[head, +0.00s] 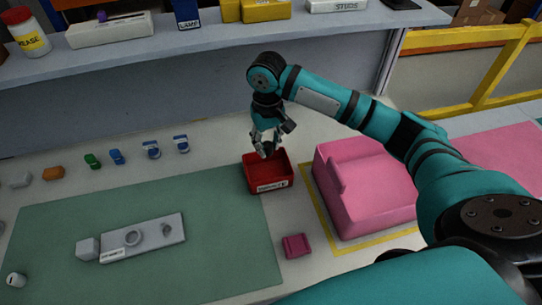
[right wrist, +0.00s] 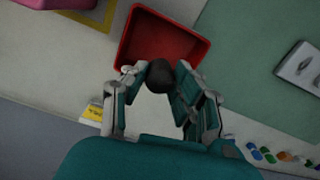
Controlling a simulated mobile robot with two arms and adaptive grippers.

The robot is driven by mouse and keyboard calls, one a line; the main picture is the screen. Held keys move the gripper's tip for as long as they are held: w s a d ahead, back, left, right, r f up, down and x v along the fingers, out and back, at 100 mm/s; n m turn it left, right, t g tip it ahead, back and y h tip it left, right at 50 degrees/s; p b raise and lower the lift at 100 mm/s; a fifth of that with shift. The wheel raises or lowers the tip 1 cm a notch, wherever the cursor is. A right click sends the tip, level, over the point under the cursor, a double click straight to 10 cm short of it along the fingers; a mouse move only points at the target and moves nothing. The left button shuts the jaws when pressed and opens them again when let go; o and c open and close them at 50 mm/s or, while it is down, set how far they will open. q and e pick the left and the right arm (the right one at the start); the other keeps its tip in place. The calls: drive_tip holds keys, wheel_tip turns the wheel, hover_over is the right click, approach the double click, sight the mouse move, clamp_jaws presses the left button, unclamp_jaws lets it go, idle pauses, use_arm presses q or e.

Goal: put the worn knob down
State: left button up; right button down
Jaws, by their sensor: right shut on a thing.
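The worn knob (right wrist: 160,76) is a dark, rounded piece between the fingertips of my right gripper (right wrist: 160,78). In the head view my right gripper (head: 266,146) points down over the red bin (head: 268,182), and only a little of the dark knob (head: 268,149) shows there. The gripper is shut on the knob. The red bin is open-topped with a white label on its front; it also shows in the right wrist view (right wrist: 190,30), just beyond the fingertips. The exact height of the knob above the bin floor is hard to tell. My left gripper is not in view.
A pink block (head: 365,190) stands right of the bin. A small magenta piece (head: 296,245) lies in front. A grey plate (head: 142,238) with fittings lies on the green mat (head: 215,270). Several small coloured parts line the left back. A shelf (head: 200,45) runs behind.

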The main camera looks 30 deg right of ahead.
drive_tip(key=p, duration=0.1)
hover_over(268, 175)
wheel_tip(268, 175, down, 6)
drive_tip(key=shift+s+a+r, duration=0.1)
drive_tip(key=shift+a+r, duration=0.05)
drive_tip(key=shift+r, duration=0.05)
wheel_tip(268, 175, down, 3)
drive_tip(key=shift+f, duration=0.5)
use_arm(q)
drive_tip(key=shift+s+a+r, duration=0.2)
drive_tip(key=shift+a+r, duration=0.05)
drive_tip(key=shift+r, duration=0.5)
use_arm(e)
drive_tip(key=shift+f, duration=0.15)
use_arm(q)
drive_tip(key=shift+p, duration=0.3)
use_arm(e)
drive_tip(key=shift+f, duration=0.1)
drive_tip(key=shift+f, duration=0.25)
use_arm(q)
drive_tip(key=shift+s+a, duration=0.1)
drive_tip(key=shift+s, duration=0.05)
use_arm(e)
drive_tip(key=c, duration=1)
unclamp_jaws()
drive_tip(key=shift+c, duration=0.2)
